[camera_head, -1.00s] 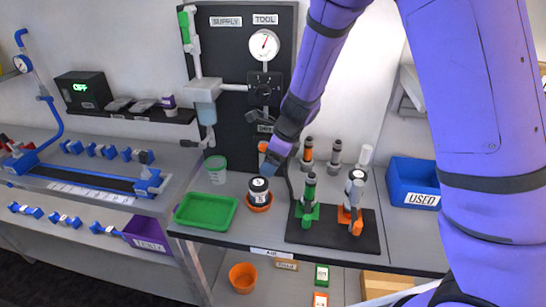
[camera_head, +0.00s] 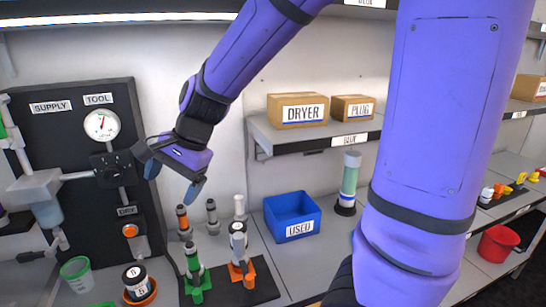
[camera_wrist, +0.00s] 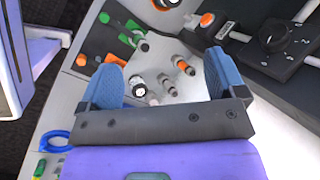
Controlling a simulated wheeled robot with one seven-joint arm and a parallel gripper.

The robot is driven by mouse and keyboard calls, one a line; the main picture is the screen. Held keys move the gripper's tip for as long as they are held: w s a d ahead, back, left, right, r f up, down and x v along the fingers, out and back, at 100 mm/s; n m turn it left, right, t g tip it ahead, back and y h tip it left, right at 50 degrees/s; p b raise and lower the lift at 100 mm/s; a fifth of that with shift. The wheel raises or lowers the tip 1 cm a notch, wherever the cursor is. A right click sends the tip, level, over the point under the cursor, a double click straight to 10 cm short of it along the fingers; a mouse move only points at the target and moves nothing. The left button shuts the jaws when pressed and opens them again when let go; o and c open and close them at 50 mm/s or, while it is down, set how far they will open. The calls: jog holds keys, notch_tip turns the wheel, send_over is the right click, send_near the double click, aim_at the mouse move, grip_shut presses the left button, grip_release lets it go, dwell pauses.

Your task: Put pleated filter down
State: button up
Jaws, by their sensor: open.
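My gripper (camera_head: 173,180) is open and empty, raised in front of the black panel and above the bench in the head view. In the wrist view the blue fingertips (camera_wrist: 165,70) are wide apart with nothing held between them. I cannot tell for sure which thing is the pleated filter. A black-and-white jar (camera_head: 136,281) sits on an orange dish at the lower left, apart from my gripper.
Green (camera_head: 193,274) and orange (camera_head: 241,262) fittings stand on a dark mat. A blue USED bin (camera_head: 292,216) is to their right, with a tall green-and-white cylinder (camera_head: 350,180) beyond. A shelf with DRYER (camera_head: 298,109) and PLUG boxes hangs above. A green cup (camera_head: 76,274) stands left.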

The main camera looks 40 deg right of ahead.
jog(key=s+d+r+n+h, duration=0.1)
jog(key=s+d+r+n, duration=0.1)
jog(key=s, duration=0.4)
jog(key=s+d+r+n+t+h, duration=0.1)
jog(key=s+d+r+n+h, duration=0.1)
jog(key=s+d+n, duration=0.3)
jog(key=s+d+r+n+t+h, duration=0.1)
jog(key=s+d+r+n, duration=0.2)
jog(key=s, duration=0.4)
jog(key=shift+d+r+n+h, duration=0.3)
jog(key=shift+r+n, duration=0.35)
jog(key=shift+n, duration=0.25)
